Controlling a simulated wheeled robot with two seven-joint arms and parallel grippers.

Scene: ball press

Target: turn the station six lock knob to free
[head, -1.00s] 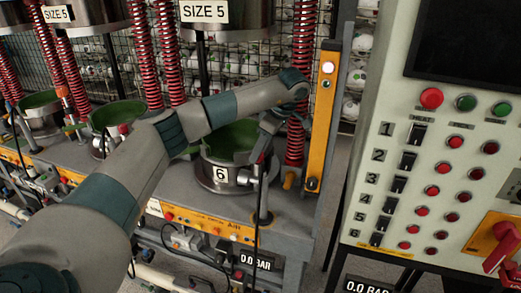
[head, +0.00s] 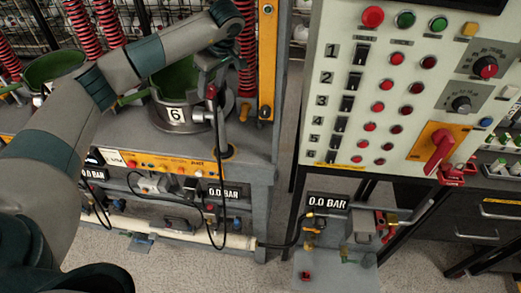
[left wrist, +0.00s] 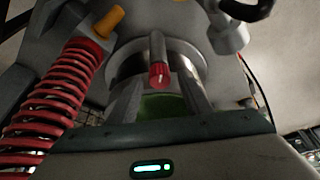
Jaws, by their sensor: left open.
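Station six is the round steel pot marked 6 (head: 172,113) with a green inside. A small red-ended knob (head: 211,91), which looks like its lock knob, stands on a post at the pot's right side. In the left wrist view the knob (left wrist: 158,75) shows its red end with a white mark, pointing toward the camera. My left gripper (head: 212,72) is at the knob from above, open, with its grey fingers (left wrist: 158,92) seeming to lie on either side. I cannot tell whether they touch it. My right gripper is not in view.
A red coil spring (head: 246,45) and a yellow upright post (head: 266,60) stand close by the pot; the spring (left wrist: 62,95) fills the left of the wrist view. A control panel (head: 345,125) stands to the right. Black cables hang at the station's front.

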